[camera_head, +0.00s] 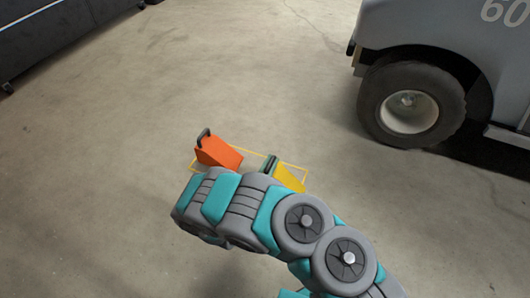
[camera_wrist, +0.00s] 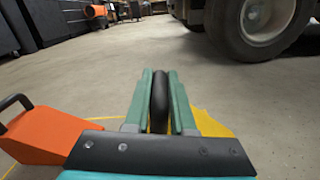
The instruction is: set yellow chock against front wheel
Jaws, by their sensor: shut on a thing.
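The yellow chock (camera_head: 287,179) is at the yellow floor outline in the head view, partly hidden by my arm. In the wrist view its yellow body (camera_wrist: 212,124) shows beyond and to the right of my fingers. My gripper (camera_wrist: 161,100) is shut on the chock's black handle (camera_wrist: 159,103), which stands between the two green fingers. My gripper also shows in the head view (camera_head: 270,163). The front wheel (camera_head: 411,104) of the grey cart is at the upper right, well apart from the chock. The wheel also shows in the wrist view (camera_wrist: 262,28).
An orange chock (camera_head: 217,152) with a black handle sits just left of the yellow one, inside the yellow outline (camera_head: 292,165). The grey cart (camera_head: 450,40) fills the upper right. A dark cabinet (camera_head: 60,32) stands upper left. The concrete floor between chocks and wheel is clear.

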